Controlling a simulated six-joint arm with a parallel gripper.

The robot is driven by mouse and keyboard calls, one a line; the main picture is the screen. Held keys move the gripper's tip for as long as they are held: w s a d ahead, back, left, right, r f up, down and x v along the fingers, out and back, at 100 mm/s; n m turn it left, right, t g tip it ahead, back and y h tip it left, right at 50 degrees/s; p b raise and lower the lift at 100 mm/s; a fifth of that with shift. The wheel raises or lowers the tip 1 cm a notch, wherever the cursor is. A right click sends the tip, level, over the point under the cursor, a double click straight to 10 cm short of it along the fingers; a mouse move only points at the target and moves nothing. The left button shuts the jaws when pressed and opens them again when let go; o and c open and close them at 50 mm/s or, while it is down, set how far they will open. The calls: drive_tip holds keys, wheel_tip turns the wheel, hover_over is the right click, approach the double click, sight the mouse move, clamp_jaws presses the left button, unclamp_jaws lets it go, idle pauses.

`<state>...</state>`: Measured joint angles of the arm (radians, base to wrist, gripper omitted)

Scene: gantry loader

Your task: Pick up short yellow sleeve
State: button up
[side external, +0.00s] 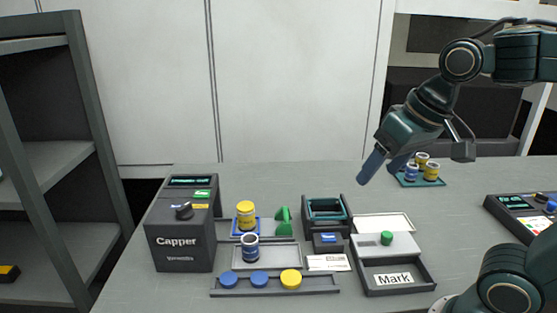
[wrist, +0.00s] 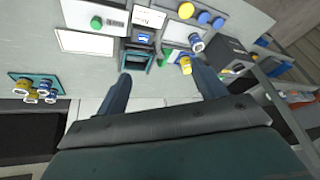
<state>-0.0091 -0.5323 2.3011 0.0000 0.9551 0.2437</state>
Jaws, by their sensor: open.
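Yellow sleeves (side external: 432,170) stand with a blue sleeve (side external: 411,172) on a teal rack (side external: 405,184) at the back right; the wrist view shows this rack (wrist: 14,77) at the left. Another yellow cylinder (side external: 246,213) stands on a blue pad beside the Capper, and it shows in the wrist view (wrist: 186,66). I cannot tell which yellow piece is the short one. My gripper (side external: 380,174) is open and empty, high above the table, left of the rack in the side view. Its fingers (wrist: 160,72) are wide apart with nothing between them.
The Capper (side external: 180,238) stands at the left. A blue-and-white cup (side external: 250,247) is on a grey tray. Yellow and blue caps (side external: 290,279) lie in a front rail. A teal-topped fixture (side external: 326,209) and the Mark station (side external: 393,278) stand centrally. The back of the table is mostly clear.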

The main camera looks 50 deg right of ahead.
drive_tip(key=w+r+m+g, duration=0.15)
drive_tip(key=w+m, duration=0.25)
drive_tip(key=w, duration=0.5)
drive_tip(key=m+g, duration=0.3)
drive_tip(key=m, duration=0.8)
hover_over(246, 205)
wheel_tip(246, 205, down, 14)
drive_tip(key=r, duration=0.1)
drive_tip(key=shift+a+f, duration=0.1)
drive_tip(key=shift+f, duration=0.15)
drive_tip(key=shift+f, duration=0.1)
drive_tip(key=shift+f, duration=4.2)
drive_tip(key=shift+f, duration=2.6)
